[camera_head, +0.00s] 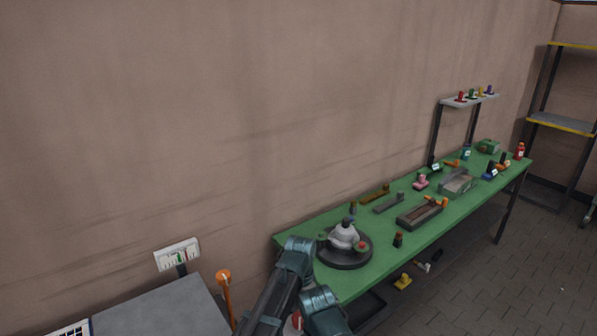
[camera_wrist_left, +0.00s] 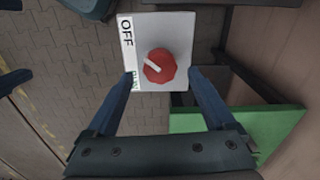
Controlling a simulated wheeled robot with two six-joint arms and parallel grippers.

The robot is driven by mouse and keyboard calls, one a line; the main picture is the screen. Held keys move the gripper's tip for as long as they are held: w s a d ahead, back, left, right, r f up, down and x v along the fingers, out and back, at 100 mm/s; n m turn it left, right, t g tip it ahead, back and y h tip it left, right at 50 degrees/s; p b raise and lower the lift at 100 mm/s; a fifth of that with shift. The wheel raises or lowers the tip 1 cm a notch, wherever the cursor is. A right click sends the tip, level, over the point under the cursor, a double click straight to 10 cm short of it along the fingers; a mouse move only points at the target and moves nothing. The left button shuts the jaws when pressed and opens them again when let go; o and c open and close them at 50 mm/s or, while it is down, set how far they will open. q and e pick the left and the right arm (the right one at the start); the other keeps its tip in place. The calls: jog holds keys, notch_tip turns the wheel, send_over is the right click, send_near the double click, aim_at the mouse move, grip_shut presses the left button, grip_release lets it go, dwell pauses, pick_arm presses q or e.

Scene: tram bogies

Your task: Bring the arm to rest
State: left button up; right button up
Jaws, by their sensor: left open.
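My left gripper (camera_wrist_left: 162,76) is open in the left wrist view, with its two blue fingers apart and nothing between them that I can see gripped. Beyond the fingertips is a white switch plate (camera_wrist_left: 180,30) with a red knob (camera_wrist_left: 160,67). The knob's white pointer slants to the upper left. The plate reads OFF at its upper left; a second label lower down is partly covered by the left finger. I cannot tell whether the fingers touch the plate. In the head view my left arm reaches in at the bottom, in front of the green bench (camera_head: 293,233). My right gripper is not in view.
The bench carries a dark round turntable with a grey part (camera_head: 344,236), a brown tray (camera_head: 419,214) and several small parts. A grey table (camera_head: 160,312) and an orange-topped post (camera_head: 224,277) stand left of my arm. A wall runs behind; tiled floor lies open at right.

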pick_arm(q)
notch_tip(320, 180, down, 3)
jog(key=shift+b, duration=1.05)
jog(key=shift+r+n+p, duration=0.3)
jog(key=shift+n, duration=0.1)
jog(key=n, duration=0.8)
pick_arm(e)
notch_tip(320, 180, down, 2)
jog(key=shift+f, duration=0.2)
pick_arm(q)
jog(key=shift+w, duration=0.1)
